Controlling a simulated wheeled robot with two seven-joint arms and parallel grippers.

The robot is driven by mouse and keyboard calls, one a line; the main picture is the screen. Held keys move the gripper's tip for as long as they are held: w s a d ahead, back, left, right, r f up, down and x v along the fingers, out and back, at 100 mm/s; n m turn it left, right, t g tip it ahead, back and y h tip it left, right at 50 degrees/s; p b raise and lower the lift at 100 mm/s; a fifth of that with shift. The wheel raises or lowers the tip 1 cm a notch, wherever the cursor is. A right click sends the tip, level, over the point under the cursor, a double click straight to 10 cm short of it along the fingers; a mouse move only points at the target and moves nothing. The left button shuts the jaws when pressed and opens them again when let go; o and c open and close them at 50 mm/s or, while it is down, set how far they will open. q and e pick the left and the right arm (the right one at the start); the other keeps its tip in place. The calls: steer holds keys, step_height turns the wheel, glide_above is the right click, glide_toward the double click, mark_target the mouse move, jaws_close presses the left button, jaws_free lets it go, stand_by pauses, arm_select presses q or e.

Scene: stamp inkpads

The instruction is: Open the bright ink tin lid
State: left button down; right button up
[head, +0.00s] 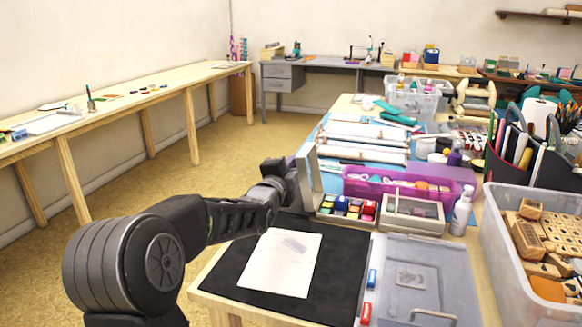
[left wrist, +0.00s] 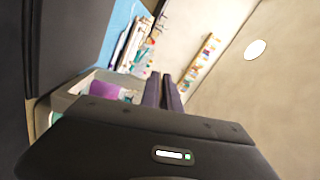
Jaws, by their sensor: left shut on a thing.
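The bright ink tin (head: 345,220) stands on the table's near left part, holding several small coloured inkpads. Its grey lid (head: 308,176) is raised and stands about upright along the tin's left side. My left gripper (head: 290,182) is at the outer side of this lid and is shut on it; the exact contact is hard to see. In the left wrist view the two dark fingers (left wrist: 163,92) are close together. My right gripper is not in view.
A second tin (head: 413,214) with a closed lid stands right of the bright one. A purple tray (head: 450,188) lies behind. A white paper (head: 280,263) lies on a black mat (head: 340,275) in front. A clear bin of stamps (head: 500,230) is at the right.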

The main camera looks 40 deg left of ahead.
arm_select(q)
steer(key=shift+r, duration=0.15)
steer(key=c, duration=1.6)
jaws_free()
steer(key=v, duration=0.7)
steer(key=shift+s+p, duration=0.35)
steer(key=shift+s, duration=0.05)
steer(key=shift+d, duration=0.1)
